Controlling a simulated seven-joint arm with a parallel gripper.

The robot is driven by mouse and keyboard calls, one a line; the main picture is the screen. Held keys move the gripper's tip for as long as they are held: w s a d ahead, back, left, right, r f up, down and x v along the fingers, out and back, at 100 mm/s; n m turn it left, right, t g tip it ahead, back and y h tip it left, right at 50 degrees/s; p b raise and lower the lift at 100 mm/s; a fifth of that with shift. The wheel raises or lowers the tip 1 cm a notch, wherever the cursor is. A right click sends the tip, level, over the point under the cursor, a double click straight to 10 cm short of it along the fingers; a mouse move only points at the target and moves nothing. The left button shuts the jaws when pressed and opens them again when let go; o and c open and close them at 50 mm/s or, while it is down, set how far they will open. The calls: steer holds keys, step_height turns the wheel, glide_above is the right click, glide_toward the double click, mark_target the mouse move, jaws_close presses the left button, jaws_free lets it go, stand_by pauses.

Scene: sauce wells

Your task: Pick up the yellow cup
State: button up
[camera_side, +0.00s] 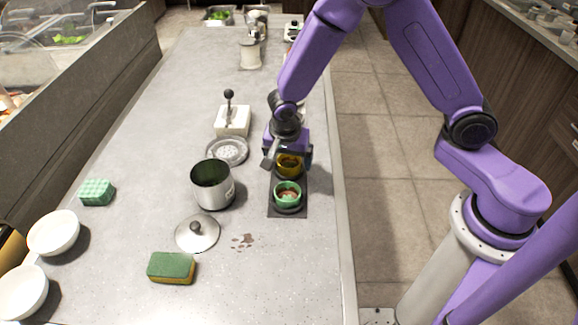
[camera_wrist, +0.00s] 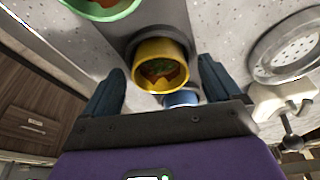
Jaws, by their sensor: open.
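The yellow cup (camera_side: 288,168) sits in the dark tray (camera_side: 289,213) on the grey counter, just behind the green cup (camera_side: 288,194). In the wrist view the yellow cup (camera_wrist: 162,66) shows dark green and reddish contents, and it lies between my two spread fingers. My gripper (camera_side: 287,160) is open at the yellow cup, partly hiding it in the side view. In the wrist view my gripper (camera_wrist: 160,85) has a finger on each side of the cup, with visible gaps. The green cup (camera_wrist: 100,8) is cut off at the top edge.
A blue cup (camera_wrist: 181,98) is partly hidden beyond the yellow one. A steel pot (camera_side: 213,187), its lid (camera_side: 197,233) and a perforated round dish (camera_side: 228,151) stand left of the tray. A sponge (camera_side: 172,268) and white bowls (camera_side: 53,233) are farther left.

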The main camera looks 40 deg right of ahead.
steer(key=c, duration=1.1)
steer(key=shift+r, duration=0.1)
steer(key=shift+r, duration=0.4)
step_height(320, 180, up, 2)
steer(key=shift+r, duration=0.1)
steer(key=s+d+r, duration=0.3)
steer(key=s+r, duration=0.6)
steer(key=s, duration=0.4)
steer(key=shift+s+d+r, duration=0.25)
steer(key=shift+d+r, duration=0.05)
steer(key=shift+r, duration=0.1)
